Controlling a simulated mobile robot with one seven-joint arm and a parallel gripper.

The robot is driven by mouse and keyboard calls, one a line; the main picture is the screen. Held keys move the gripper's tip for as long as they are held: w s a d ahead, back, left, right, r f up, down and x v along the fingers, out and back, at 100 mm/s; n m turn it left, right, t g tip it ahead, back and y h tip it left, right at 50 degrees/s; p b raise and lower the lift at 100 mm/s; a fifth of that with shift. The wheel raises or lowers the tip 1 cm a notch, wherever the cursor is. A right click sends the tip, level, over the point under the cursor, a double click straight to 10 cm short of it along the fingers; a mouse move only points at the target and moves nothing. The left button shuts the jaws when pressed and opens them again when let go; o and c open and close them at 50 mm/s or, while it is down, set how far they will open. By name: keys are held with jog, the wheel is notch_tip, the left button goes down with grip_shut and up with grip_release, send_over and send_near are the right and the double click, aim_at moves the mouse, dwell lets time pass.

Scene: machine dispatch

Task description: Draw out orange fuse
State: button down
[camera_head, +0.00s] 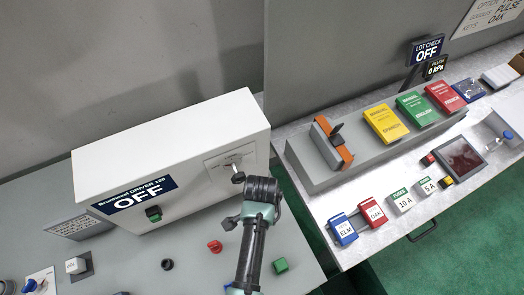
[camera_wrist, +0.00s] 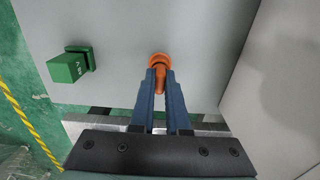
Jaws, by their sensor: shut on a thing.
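The orange fuse (camera_wrist: 159,59) shows in the wrist view as a rounded orange piece with a narrower part between my fingertips. My gripper (camera_wrist: 160,76) is shut on it, with its two blue-grey fingers close together around the narrower part. I cannot tell whether the fuse sits in the grey bench top (camera_wrist: 115,25) or is clear of it. In the head view my arm covers the fuse and the fingertips.
A green block (camera_wrist: 70,66) stands left of the fuse; it also shows in the head view (camera_head: 280,265). A red knob (camera_head: 215,246) and a black piece (camera_head: 167,264) are on the bench. The white driver box (camera_head: 175,160), reading OFF, stands behind.

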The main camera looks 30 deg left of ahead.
dwell(0.6)
jog(key=shift+r+p, duration=3)
jog(key=shift+p, duration=0.25)
jog(key=shift+r+p, duration=1.05)
jog(key=shift+r, duration=0.2)
